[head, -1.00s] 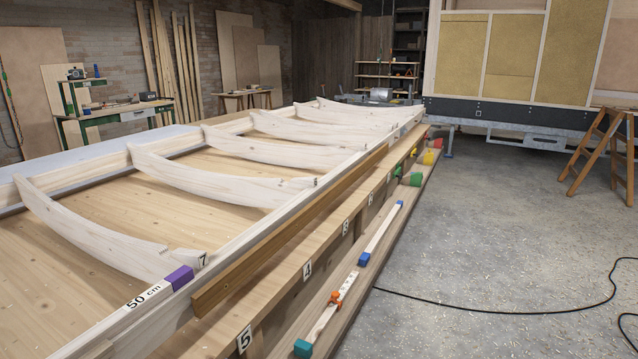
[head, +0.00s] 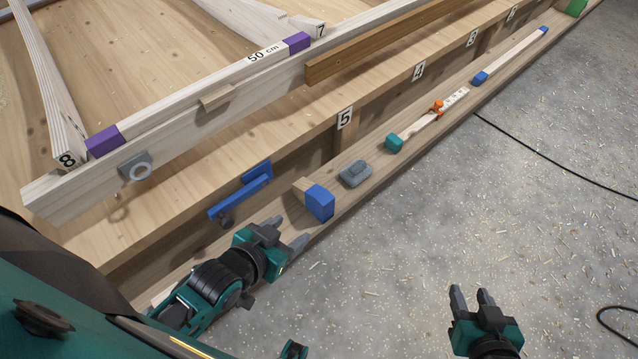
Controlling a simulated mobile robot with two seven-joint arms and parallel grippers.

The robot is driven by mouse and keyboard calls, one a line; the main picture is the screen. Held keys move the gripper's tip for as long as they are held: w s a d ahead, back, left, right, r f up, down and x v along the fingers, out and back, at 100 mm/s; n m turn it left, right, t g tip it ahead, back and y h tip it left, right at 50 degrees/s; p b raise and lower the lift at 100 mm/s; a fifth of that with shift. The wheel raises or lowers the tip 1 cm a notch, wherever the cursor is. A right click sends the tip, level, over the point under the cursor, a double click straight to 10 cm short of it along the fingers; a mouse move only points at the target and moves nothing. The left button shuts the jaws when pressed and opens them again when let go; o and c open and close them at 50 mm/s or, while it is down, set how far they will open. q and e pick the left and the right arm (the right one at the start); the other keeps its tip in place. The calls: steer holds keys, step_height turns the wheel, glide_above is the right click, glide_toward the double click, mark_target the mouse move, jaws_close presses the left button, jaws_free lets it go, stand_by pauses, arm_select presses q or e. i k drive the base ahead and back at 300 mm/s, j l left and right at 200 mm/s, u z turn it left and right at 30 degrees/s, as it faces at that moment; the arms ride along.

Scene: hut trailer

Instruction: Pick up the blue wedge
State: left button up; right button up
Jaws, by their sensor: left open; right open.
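A short wooden block with a blue-painted end (head: 320,203) lies on the low ledge beside the bench in the head view; it is the most wedge-like blue thing here. My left gripper (head: 288,232) is open and empty, just left of and nearer than the block, its fingers pointing toward it. A gap seems to remain between fingers and block, though the depth is hard to judge. My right gripper (head: 471,292) is open and empty over the concrete floor at the lower right, away from the block.
A blue bracket-like tool (head: 242,192) is at the bench side, left of the block. A grey tool (head: 355,174) lies right of the block, then a teal-ended stick (head: 394,144) with an orange clip. A black cable (head: 540,150) crosses the floor.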

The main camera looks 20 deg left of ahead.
mark_target(320, 202)
steer(key=i+l+u, duration=0.25)
steer(key=i+l, duration=0.7)
steer(key=l+u, duration=0.1)
steer(key=u, duration=1.2)
